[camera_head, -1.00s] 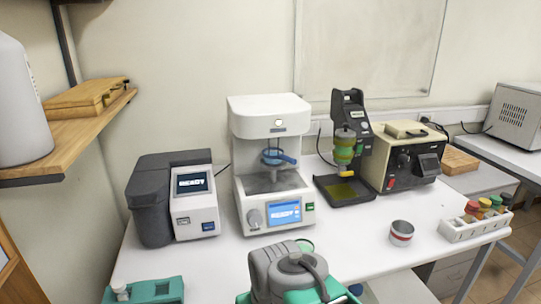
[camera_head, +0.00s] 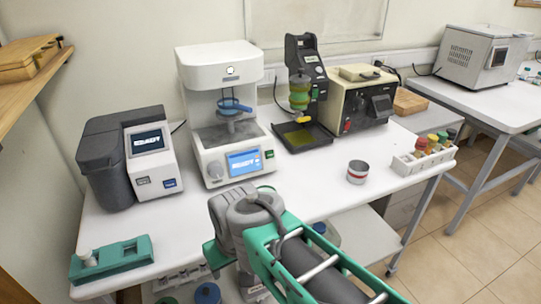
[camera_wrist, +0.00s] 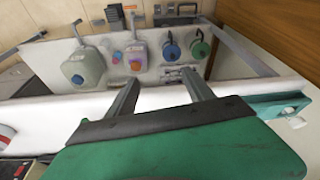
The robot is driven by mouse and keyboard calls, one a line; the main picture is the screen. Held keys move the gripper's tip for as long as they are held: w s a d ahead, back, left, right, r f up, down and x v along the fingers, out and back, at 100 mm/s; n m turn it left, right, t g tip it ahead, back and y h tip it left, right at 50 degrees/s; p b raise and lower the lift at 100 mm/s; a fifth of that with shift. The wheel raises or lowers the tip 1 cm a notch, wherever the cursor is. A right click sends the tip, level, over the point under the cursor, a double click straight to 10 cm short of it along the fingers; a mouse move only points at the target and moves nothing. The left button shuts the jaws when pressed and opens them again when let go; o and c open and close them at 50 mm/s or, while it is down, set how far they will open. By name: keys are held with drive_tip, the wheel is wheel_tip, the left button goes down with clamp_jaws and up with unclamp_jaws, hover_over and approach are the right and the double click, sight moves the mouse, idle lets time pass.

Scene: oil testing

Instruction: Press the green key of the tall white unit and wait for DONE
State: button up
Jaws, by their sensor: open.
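The tall white unit (camera_head: 219,75) stands on the white table left of the middle in the head view. Its front has a grey knob, a lit blue screen (camera_head: 245,162) and a small green key (camera_head: 269,154) right of the screen. The screen text is too small to read. A blue-handled part (camera_head: 233,106) sits in its open bay. My gripper (camera_wrist: 160,85) is open and empty in the wrist view, pointing over the table edge, with the unit out of that view. In the head view my arm is in front of the table and the fingers are not visible.
A grey-and-white device (camera_head: 150,160) reading READY stands left of the unit. A black stand (camera_head: 305,90) and a beige box device (camera_head: 361,98) stand right. A banded cup (camera_head: 358,172), a vial rack (camera_head: 423,160) and a teal block (camera_head: 111,259) are near the front edge.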

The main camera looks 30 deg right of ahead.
clamp_jaws()
idle(0.4)
idle(1.1)
